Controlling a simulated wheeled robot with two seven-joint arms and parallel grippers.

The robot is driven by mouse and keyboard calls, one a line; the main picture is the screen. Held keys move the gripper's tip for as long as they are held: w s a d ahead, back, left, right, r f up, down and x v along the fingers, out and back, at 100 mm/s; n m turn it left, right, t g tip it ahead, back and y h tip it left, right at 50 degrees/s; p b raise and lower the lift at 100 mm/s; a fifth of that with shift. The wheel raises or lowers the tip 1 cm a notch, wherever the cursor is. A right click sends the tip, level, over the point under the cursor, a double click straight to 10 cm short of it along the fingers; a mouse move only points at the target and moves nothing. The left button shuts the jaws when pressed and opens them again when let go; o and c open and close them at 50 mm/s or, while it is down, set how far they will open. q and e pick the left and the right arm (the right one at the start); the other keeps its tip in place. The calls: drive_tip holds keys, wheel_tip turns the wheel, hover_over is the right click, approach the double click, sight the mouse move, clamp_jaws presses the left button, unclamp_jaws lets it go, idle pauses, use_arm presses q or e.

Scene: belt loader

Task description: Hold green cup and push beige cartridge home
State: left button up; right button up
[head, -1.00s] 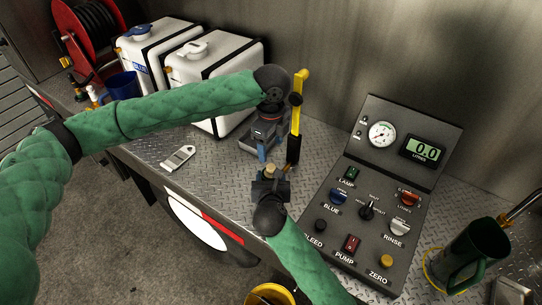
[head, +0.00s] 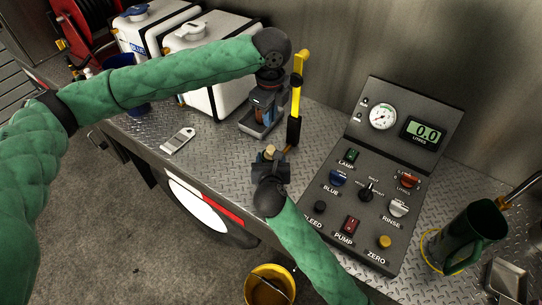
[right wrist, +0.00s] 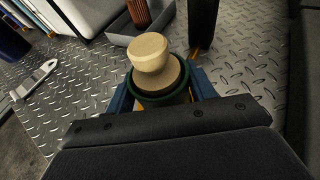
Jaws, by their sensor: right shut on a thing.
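The green cup (right wrist: 165,98) is between the blue fingers of my right gripper (right wrist: 163,96) in the right wrist view. The gripper is shut on it. The beige cartridge (right wrist: 150,52) stands in the cup's mouth, its round knob and wider shoulder above the rim. The cartridge also shows as a small beige top in the head view (head: 270,151), where the dark right gripper mostly hides the cup. My left gripper (head: 267,98) is above and behind, pointing down near a brown ribbed piece (right wrist: 139,12). Its fingertips are unclear and it is apart from the cartridge.
A grey tray (head: 257,128) stands behind the cup. A yellow-and-black handle (head: 296,97) stands close right of my left gripper. The control panel (head: 345,215) is to the right, with a green jug (head: 470,235) beyond. A grey tag (head: 178,141) lies left on the metal deck.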

sight(271, 148)
use_arm(q)
drive_tip(key=shift+a+f+m, duration=0.35)
drive_tip(key=shift+f+m, duration=0.15)
drive_tip(key=shift+f, duration=0.35)
clamp_jaws()
drive_tip(key=shift+s+d+f+m, duration=0.1)
drive_tip(key=shift+s+f+m, duration=0.15)
drive_tip(key=shift+f+m, duration=0.65)
drive_tip(key=shift+d+r+m, duration=0.1)
drive_tip(key=shift+m, duration=0.6)
drive_tip(key=m, duration=0.3)
drive_tip(key=shift+d, duration=0.3)
drive_tip(key=shift+f, duration=3.05)
drive_tip(key=shift+f, duration=0.15)
wheel_tip(271, 148, up, 15)
drive_tip(key=shift+f, duration=0.1)
